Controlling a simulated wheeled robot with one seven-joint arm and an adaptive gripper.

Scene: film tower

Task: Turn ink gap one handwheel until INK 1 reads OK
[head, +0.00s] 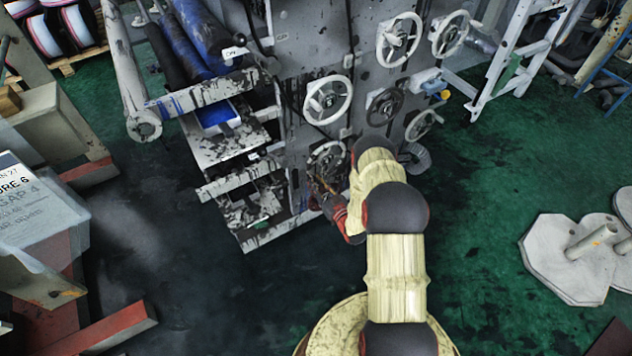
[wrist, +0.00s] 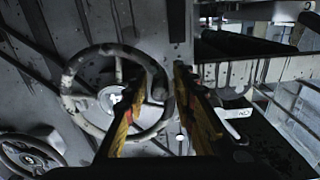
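A spoked handwheel (wrist: 68,88) with a worn dark and pale rim fills the left middle of the wrist view. In the head view it is the low handwheel (head: 327,155) on the machine's front, partly hidden by my arm. My gripper (wrist: 168,72) is at the wheel's right rim, its yellow fingers apart. In the head view my gripper (head: 318,186) is partly hidden by the wrist. No label names this wheel legibly, and no INK 1 reading can be made out.
Other handwheels (head: 328,99) stand close above and right on the same grey panel. A second wheel (wrist: 30,155) shows at lower left in the wrist view. Ink-splashed trays (head: 225,143) jut out left of the wheel. Green floor (head: 470,250) is open at right.

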